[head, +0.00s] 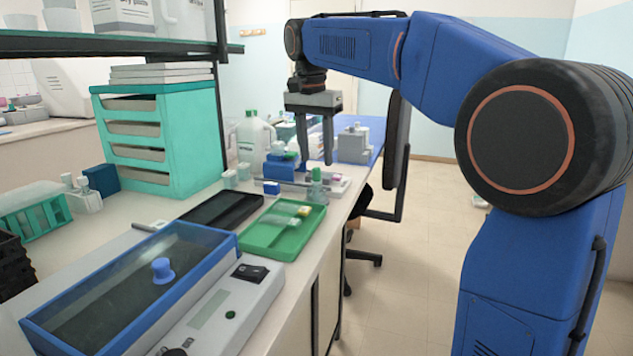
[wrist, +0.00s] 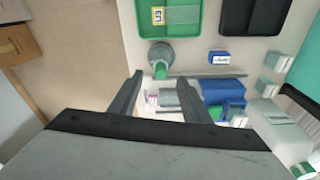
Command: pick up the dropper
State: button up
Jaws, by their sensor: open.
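A small greyish bottle (head: 316,192) with a green top (head: 316,174), which looks like the dropper, stands on the bench just beyond the green tray. In the wrist view the green top (wrist: 160,71) shows between my fingertips, with the round grey bottle (wrist: 160,52) just past them. My gripper (head: 314,162) points down over the bench above this bottle. It is open and empty, and its two fingers also show apart in the wrist view (wrist: 162,76). I cannot tell exactly how far the fingertips are above the green top.
A green tray (head: 262,246) with small pieces in it and a black tray (head: 222,209) lie nearer. A blue block (wrist: 222,96), a small blue box (wrist: 219,57) and several bottles stand close to the bottle. A teal drawer unit (head: 180,140) and an overhead shelf are at left.

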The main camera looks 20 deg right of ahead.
aim_at(317, 169)
jog(key=shift+w+d+f, duration=0.1)
jog(key=shift+f, duration=1.15)
jog(key=shift+w+d+f, duration=0.1)
jog(key=shift+f, duration=1.15)
jog(key=c, duration=1.1)
